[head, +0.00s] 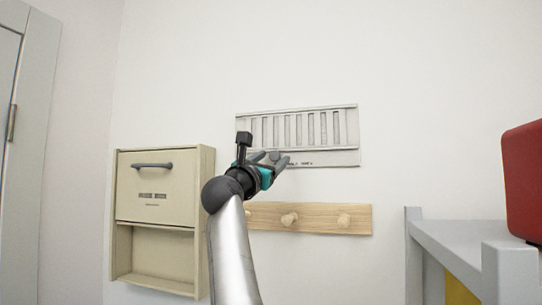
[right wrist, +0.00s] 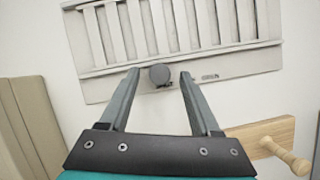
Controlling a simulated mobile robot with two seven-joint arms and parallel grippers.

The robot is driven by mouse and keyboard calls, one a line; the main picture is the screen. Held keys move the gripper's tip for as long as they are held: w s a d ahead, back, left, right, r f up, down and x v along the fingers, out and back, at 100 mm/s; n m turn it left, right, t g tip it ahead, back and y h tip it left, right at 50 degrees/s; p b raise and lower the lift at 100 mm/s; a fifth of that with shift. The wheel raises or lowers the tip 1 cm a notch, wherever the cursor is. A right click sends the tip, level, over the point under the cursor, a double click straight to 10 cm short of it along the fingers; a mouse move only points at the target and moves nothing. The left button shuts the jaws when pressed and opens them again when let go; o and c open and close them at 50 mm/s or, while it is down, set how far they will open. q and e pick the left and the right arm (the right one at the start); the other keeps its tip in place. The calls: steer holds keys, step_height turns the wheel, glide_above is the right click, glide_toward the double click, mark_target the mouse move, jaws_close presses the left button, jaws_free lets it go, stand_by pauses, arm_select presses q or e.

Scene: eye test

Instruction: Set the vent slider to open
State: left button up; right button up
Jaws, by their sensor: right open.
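The white vent (head: 345,128) with upright slats is on the wall in the head view; it also fills the top of the right wrist view (right wrist: 228,62). Its slider knob (right wrist: 159,75), round and dark grey, sits on the strip below the slats. Small dark lettering (right wrist: 210,77) is to the right of the knob, too small to read surely. My right gripper (head: 272,158) is open at the vent's lower edge. In the right wrist view its fingertips (right wrist: 160,78) are on either side of the knob, with a visible gap at each. My left gripper is not in view.
A wooden peg rail (head: 328,218) is on the wall just below the vent. A beige wall cabinet (head: 160,185) with a dark handle is at left. A grey shelf unit (head: 455,240) bearing a red box (head: 525,180) stands at right. The wall above the vent is clear.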

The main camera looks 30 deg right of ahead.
jaws_close()
stand_by(0.6)
stand_by(0.9)
